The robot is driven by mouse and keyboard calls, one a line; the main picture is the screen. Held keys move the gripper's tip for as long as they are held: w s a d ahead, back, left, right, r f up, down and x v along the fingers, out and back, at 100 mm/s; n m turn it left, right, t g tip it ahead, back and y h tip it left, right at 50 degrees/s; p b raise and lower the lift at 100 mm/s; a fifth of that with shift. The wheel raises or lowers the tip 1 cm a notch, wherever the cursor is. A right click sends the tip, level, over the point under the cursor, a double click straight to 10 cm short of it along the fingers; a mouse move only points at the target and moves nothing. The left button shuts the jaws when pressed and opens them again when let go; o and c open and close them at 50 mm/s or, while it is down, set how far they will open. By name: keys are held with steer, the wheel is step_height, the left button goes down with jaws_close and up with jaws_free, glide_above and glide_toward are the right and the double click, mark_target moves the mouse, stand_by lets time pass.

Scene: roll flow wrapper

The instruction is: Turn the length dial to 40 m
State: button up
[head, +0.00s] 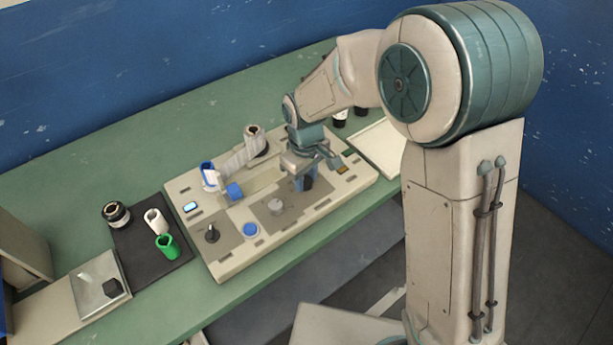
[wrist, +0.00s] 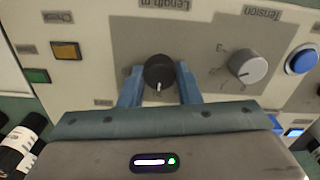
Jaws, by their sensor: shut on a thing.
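The length dial (wrist: 159,73) is a round black knob with a white pointer mark, under the label "Length m" in the wrist view. Its pointer faces the bottom of that picture, toward my gripper's body. My gripper (wrist: 159,84) has its two blue fingers on either side of the dial, shut on it. The scale numbers around the dial are hidden or too small to read. In the head view my gripper (head: 304,182) reaches down onto the right part of the machine panel (head: 225,262), and hides the dial there.
The grey tension knob (wrist: 247,66) stands beside the dial, with a blue button (wrist: 301,59) beyond. An orange button (wrist: 66,50) and a green button (wrist: 37,76) lie on the other side. In the head view, a dark mat (head: 150,232) with rolls lies left of the machine.

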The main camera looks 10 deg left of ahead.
mark_target(305, 180)
steer(key=m+b, duration=0.1)
steer(key=m, duration=0.2)
steer(key=shift+m, duration=0.4)
steer(key=shift+m+b, duration=0.3)
steer(key=shift+m, duration=1.6)
steer(key=o, duration=1)
step_height(305, 180, up, 14)
steer(key=shift+f, duration=0.1)
